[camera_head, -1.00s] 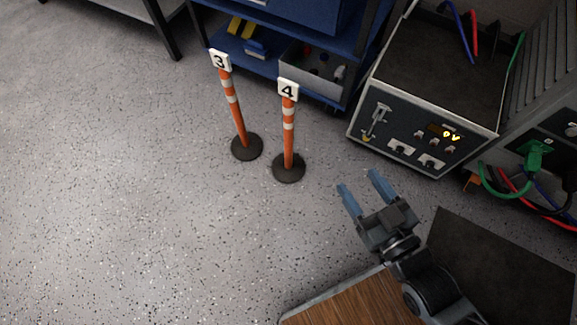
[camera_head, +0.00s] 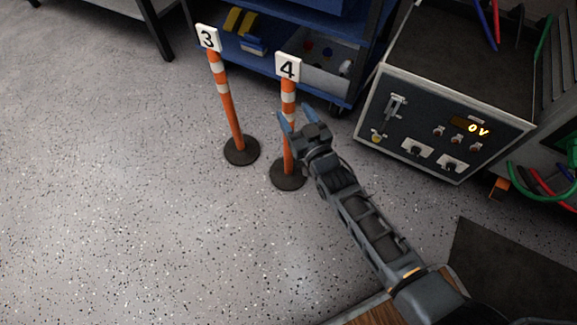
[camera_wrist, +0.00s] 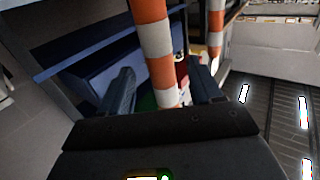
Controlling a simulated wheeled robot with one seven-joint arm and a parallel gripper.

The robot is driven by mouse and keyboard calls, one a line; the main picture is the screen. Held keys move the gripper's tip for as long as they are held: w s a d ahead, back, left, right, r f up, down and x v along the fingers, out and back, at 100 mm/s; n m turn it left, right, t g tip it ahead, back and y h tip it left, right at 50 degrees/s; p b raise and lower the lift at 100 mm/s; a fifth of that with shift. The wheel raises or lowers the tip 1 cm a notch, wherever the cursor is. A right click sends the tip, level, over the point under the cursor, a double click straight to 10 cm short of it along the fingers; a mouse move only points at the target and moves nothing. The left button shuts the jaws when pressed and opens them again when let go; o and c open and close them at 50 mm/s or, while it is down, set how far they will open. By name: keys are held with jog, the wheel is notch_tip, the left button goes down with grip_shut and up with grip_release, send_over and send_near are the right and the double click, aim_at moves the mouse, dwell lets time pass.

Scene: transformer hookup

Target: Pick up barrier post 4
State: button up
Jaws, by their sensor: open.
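Barrier post 4 (camera_head: 288,88) is an orange and white striped post with a numbered white plate on top and a round dark base (camera_head: 288,175). It stands upright on the floor. My gripper (camera_head: 293,112) is open at the post's upper half and hides part of its shaft. In the wrist view, a striped post (camera_wrist: 156,45) shows between my two open fingers, with room on either side. It looks like post 4; I cannot tell whether it is fully inside the jaws.
Barrier post 3 (camera_head: 226,110) stands close by on the left. A blue shelf cart (camera_head: 262,62) is behind the posts. A grey control box (camera_head: 440,125) with a lit display stands at the right. The speckled floor (camera_head: 120,190) at the left is clear.

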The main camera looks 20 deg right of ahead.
jog(key=w, duration=0.1)
jog(key=w+b, duration=0.1)
jog(key=w, duration=0.1)
jog(key=w+f+b, duration=0.1)
jog(key=w, duration=0.1)
jog(key=shift+w, duration=0.15)
jog(key=shift+w+r, duration=0.15)
jog(key=shift+w, duration=0.3)
grip_shut()
dwell(0.8)
jog(key=shift+r, duration=0.15)
